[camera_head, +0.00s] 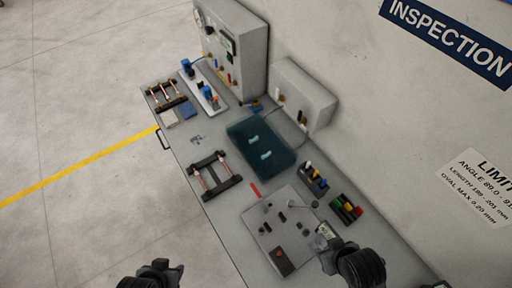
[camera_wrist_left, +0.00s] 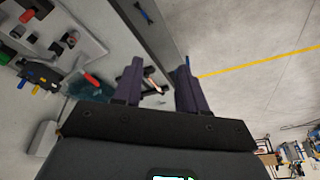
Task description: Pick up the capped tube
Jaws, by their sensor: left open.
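Another black rack with several copper tubes (camera_head: 165,92) stands at the far left end. My left gripper (camera_head: 152,274) is at the bottom left of the head view, off the bench's front side and well apart from the racks. In the left wrist view its two fingers (camera_wrist_left: 158,68) are spread and empty, with a rack and copper tube (camera_wrist_left: 153,84) visible beyond, between them. My right gripper (camera_head: 340,250) is low over the bench's near end; its jaws are unclear.
A teal tray (camera_head: 261,163) with two pale blue pieces lies beside the middle rack. A grey fixture plate (camera_head: 262,232) with small parts lies nearer. Coloured parts in black holders (camera_head: 345,208), grey boxes (camera_head: 303,92) and a tall control cabinet (camera_head: 235,45) line the wall side.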

